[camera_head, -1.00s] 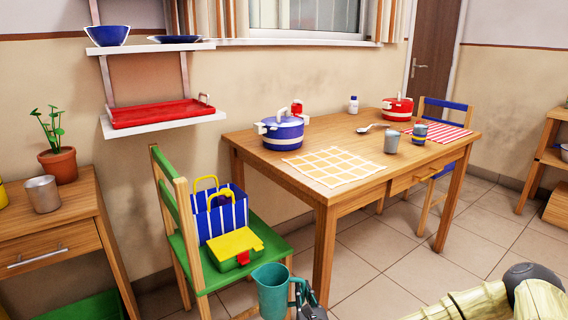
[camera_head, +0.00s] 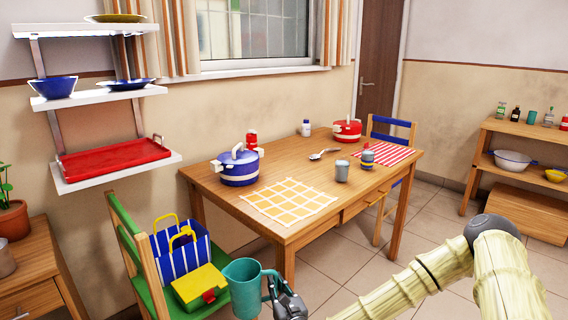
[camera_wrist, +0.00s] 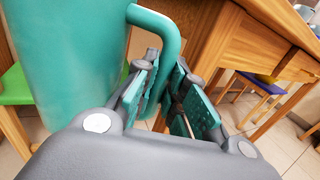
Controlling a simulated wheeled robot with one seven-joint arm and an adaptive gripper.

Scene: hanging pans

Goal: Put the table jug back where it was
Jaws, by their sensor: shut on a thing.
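The teal jug (camera_head: 243,288) is upright at the bottom of the head view, in front of the green chair and below the table's near left corner. My gripper (camera_head: 279,288) is shut on the jug's handle, on the jug's right side. In the wrist view the jug (camera_wrist: 65,60) fills the upper left, and its handle (camera_wrist: 170,45) runs down between the fingers of my gripper (camera_wrist: 165,100). The wooden table (camera_head: 270,222) stands behind the jug.
The table holds a checked orange mat (camera_head: 288,201), a blue pot (camera_head: 238,168), a red pot (camera_head: 347,130), a grey cup (camera_head: 342,171) and a striped cloth (camera_head: 385,154). The green chair (camera_head: 160,300) carries a striped bag (camera_head: 180,250) and a yellow-lidded box (camera_head: 200,288). Open floor lies right of the table.

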